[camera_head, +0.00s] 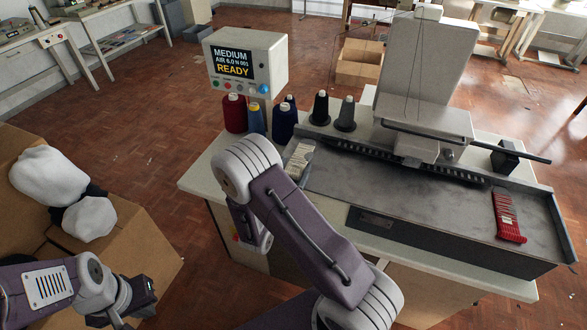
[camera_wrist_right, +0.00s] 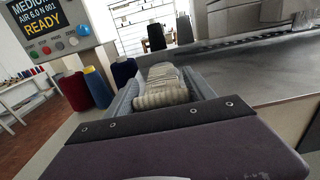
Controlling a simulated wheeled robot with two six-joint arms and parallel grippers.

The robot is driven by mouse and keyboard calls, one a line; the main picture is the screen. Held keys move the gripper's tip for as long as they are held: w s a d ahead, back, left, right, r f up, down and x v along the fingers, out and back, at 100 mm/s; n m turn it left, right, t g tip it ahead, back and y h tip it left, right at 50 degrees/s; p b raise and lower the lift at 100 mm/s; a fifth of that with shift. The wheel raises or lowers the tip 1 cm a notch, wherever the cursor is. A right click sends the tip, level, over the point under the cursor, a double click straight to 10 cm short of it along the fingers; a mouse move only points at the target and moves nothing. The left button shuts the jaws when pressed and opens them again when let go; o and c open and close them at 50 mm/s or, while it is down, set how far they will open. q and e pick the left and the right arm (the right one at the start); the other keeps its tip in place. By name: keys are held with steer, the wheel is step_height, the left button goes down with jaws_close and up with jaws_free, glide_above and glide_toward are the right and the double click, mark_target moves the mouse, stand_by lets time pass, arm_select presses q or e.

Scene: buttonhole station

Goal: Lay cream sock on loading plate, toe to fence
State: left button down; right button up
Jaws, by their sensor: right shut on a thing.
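In the right wrist view a cream ribbed sock (camera_wrist_right: 160,95) lies bunched between the two grey-blue fingers of my right gripper (camera_wrist_right: 155,88), which is shut on it. In the head view the sock (camera_head: 299,158) shows as a small pale patch beside my right arm, at the left end of the grey loading plate (camera_head: 410,196). My right arm hides most of that gripper. Whether the sock touches the plate I cannot tell. The plate has a dark toothed fence along its back. My left gripper (camera_head: 138,297) is low at the left, in front of the cardboard box; its opening is unclear.
Thread spools (camera_head: 235,113) and a control box reading READY (camera_head: 245,62) stand behind the sock. The machine head (camera_head: 420,120) overhangs the plate's back. The plate's middle is clear.

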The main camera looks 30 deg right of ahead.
steer(key=shift+s, duration=0.1)
steer(key=shift+f, duration=0.15)
steer(key=o, duration=1.3)
